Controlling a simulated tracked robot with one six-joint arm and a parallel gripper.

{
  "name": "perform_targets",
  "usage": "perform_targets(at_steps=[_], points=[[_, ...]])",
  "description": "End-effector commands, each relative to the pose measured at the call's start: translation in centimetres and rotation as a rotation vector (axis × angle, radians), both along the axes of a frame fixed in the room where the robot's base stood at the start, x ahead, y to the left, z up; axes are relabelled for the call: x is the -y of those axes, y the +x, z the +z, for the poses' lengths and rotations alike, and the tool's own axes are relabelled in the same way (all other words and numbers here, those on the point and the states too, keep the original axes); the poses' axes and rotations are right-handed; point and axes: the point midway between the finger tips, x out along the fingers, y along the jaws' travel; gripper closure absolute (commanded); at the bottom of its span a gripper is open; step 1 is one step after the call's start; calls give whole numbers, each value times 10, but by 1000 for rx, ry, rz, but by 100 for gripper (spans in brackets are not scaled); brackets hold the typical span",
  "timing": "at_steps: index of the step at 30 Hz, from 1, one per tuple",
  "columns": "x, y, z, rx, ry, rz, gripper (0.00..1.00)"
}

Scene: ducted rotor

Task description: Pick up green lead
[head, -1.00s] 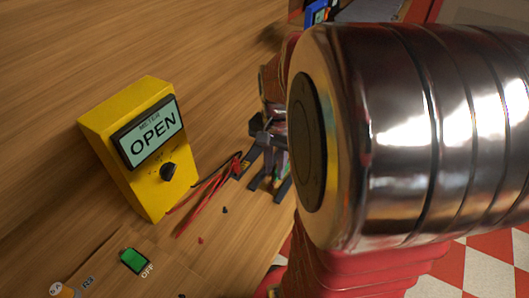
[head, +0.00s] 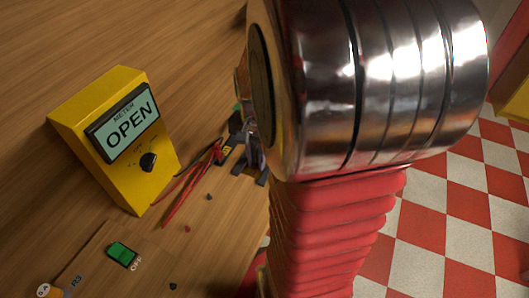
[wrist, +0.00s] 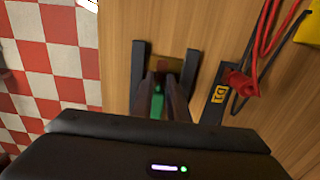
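A small green piece, which looks like the green lead (wrist: 157,104), shows in the wrist view between the fingers of my gripper (wrist: 164,82). The fingers stand apart with a gap between them. I cannot tell whether either finger touches the green piece. In the head view, my arm hides most of my gripper, and only a bit of green (head: 239,107) shows beside it.
Dark bars flank the fingers. A bar labelled D1 (wrist: 217,97) lies to the right, with red and black leads (wrist: 262,45) beyond. The yellow meter (head: 118,140) reads OPEN. A green switch (head: 122,254) is marked OFF. The table edge is close, with checkered floor beyond.

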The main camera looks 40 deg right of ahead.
Motion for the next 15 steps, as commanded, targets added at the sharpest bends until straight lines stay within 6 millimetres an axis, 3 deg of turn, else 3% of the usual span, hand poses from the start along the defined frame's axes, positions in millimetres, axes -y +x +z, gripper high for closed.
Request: perform_targets(at_steps=[6, 15], points=[[0, 0, 0, 0, 0, 0, 100], [0, 0, 0, 1, -1, -1, 100]])
